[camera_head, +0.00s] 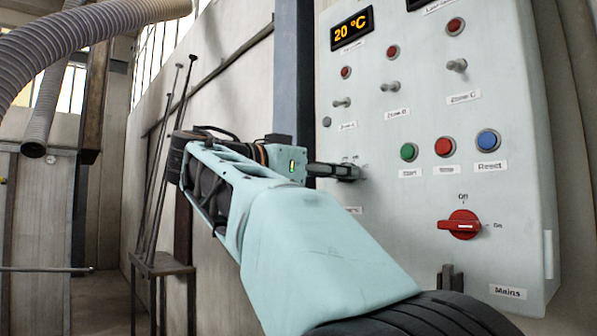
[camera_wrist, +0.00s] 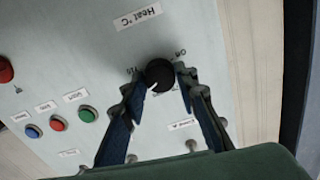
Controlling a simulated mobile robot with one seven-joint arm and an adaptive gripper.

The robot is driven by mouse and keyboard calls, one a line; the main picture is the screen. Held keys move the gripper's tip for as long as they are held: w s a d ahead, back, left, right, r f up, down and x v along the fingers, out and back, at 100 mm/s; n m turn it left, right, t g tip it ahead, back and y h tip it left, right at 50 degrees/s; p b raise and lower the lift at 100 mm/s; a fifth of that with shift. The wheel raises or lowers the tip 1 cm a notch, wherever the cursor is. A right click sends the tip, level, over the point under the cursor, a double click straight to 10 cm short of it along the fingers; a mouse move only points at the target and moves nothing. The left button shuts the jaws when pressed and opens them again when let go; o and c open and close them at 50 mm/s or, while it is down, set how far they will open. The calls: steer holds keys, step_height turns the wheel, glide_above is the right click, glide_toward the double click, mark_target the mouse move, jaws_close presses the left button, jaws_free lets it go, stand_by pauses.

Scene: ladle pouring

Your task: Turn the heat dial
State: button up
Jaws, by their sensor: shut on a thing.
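The heat dial (camera_wrist: 160,76) is a round black knob on the pale control panel (camera_wrist: 80,65). In the wrist view it sits between the fingertips of my gripper (camera_wrist: 158,84), which is shut on it, one finger on each side. A "Heat °C" label (camera_wrist: 137,17) shows beside the dial. In the head view my gripper (camera_head: 345,172) reaches the panel's left part from the left, and its fingers mostly hide the dial. The display (camera_head: 352,29) at the panel's top left reads 20 °C.
The panel also carries toggle switches, red lamps, a green button (camera_head: 408,152), a red button (camera_head: 445,147), a blue Reset button (camera_head: 488,141) and a red Mains switch (camera_head: 463,225) lying horizontally. Long rods (camera_head: 165,150) stand on a stand (camera_head: 160,264) at left.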

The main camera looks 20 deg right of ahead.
steer(key=shift+m+p, duration=12.1)
steer(key=shift+m, duration=5.5)
steer(key=o, duration=1.2)
steer(key=shift+c, duration=0.2)
